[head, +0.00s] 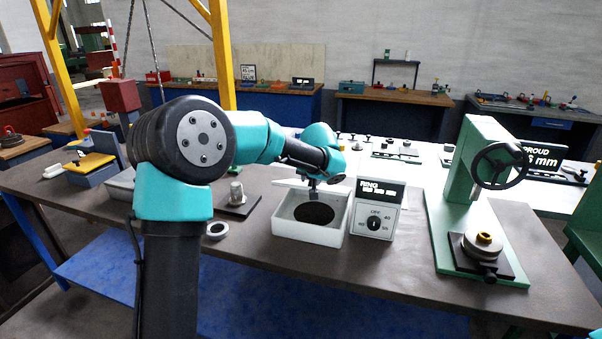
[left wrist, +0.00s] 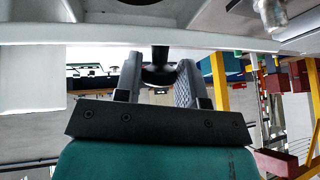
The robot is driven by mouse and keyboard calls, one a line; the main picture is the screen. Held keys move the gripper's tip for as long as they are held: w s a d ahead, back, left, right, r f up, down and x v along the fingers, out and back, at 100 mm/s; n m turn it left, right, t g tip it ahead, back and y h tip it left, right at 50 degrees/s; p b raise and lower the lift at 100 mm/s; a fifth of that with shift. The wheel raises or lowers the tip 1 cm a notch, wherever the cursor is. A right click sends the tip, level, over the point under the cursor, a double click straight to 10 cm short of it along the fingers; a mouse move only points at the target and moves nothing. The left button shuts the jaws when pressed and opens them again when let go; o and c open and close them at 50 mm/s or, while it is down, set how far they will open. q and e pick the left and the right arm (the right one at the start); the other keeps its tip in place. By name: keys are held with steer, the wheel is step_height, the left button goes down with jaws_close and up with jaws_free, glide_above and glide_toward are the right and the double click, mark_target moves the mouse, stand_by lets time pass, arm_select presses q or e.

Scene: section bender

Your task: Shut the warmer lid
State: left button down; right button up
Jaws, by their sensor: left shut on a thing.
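The warmer is an open white box (head: 338,232) with a dark round plate (head: 314,213) inside, on the bench in the head view. A thin pale strip along its back rim looks like the lid (head: 287,182), largely hidden by my arm. My left gripper (head: 313,187) is over the back part of the box. In the left wrist view my left gripper (left wrist: 158,80) is shut on a black knob (left wrist: 160,57), one finger on each side. The knob's stem meets a white panel edge (left wrist: 100,44). My right gripper is not in view.
A control box with a dial (head: 377,210) stands just right of the warmer. A green press with a handwheel (head: 475,190) is further right. The front bench is clear.

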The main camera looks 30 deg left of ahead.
arm_select(q)
steer(key=shift+f, duration=0.1)
steer(key=c, duration=0.7)
jaws_free()
steer(key=shift+c, duration=0.2)
steer(key=v, duration=1.7)
steer(key=shift+d, duration=0.2)
steer(key=shift+s, duration=0.1)
